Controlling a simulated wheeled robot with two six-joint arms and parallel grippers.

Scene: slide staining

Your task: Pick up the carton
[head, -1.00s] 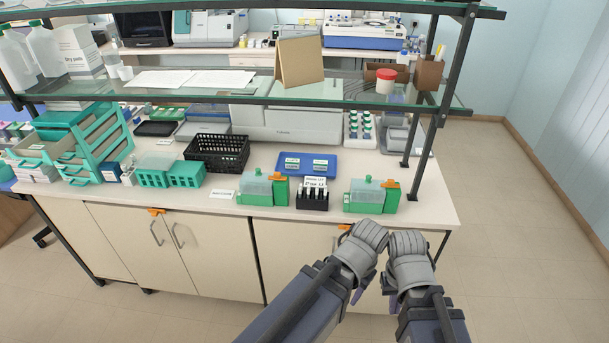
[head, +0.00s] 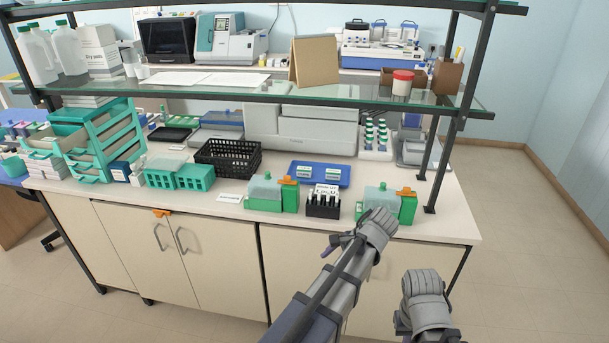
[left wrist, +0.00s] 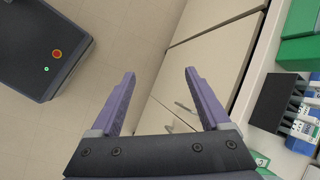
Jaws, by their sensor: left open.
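A white carton with printed lettering (head: 100,50) stands upright on the left end of the upper glass shelf, beside the white jugs. A smaller blue-and-white box (head: 121,171) stands on the bench next to the teal drawers. My left gripper is open and empty in the left wrist view (left wrist: 160,72), with floor and cabinet fronts beyond its fingers. In the head view its wrist is at the bench's front right, far from the carton. My right gripper (head: 425,305) is lower right, off the bench; its fingers are hidden.
The shelf's front edge (head: 250,97) and posts overhang the bench. Green staining jars (head: 380,199), a black vial rack (head: 323,206) and a black basket (head: 228,157) stand on the bench. Floor at right is clear.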

